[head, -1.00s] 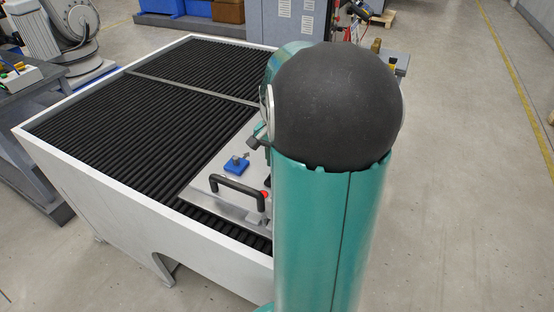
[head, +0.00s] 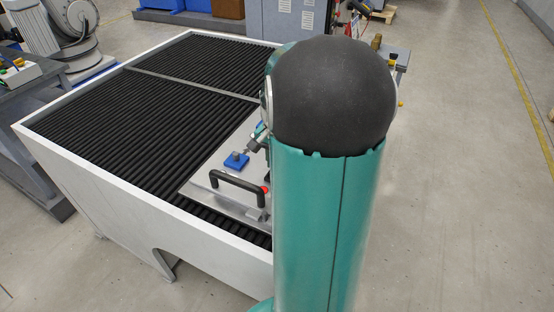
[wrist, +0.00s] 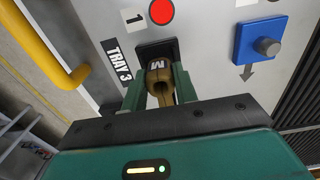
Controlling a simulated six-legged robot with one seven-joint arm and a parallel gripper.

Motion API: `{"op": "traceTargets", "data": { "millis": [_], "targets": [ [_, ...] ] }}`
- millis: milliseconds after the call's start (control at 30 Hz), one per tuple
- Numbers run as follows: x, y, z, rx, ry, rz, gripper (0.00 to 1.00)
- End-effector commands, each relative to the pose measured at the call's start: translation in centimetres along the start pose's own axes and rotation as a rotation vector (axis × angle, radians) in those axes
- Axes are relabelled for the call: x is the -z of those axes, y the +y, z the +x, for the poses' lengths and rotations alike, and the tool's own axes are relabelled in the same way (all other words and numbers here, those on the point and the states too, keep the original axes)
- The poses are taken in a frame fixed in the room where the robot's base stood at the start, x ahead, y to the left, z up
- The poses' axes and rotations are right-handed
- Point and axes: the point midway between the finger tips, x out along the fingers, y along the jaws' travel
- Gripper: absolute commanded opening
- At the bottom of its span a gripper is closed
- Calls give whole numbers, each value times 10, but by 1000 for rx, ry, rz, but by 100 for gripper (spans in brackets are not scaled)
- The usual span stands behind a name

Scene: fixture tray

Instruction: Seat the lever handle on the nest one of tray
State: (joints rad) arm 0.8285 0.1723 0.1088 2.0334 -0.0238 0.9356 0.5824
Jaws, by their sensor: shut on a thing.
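The handle sits between the two green fingers. Just beyond it is a black square nest (wrist: 158,48) on the grey tray plate (wrist: 205,55), near the label "1" (wrist: 134,18). The handle overlaps the near edge of the nest in the picture; I cannot tell whether they touch. In the head view, my arm hides the handle and the nest.
A blue block with a grey knob (wrist: 258,45) stands right of the nest; a red disc (wrist: 161,12) lies above it. A yellow bar (wrist: 45,45) runs at left. In the head view, a black carrying handle (head: 237,184) rises from the plate's near side, inside a white-walled table (head: 110,190).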

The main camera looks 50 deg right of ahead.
Motion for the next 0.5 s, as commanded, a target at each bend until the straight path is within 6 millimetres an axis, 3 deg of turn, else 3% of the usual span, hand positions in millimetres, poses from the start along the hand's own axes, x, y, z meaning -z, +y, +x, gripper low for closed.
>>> {"op": "traceTargets", "data": {
  "millis": [500],
  "targets": [
    [0, 0, 12, 0, 0, -1, 0]
  ]
}}
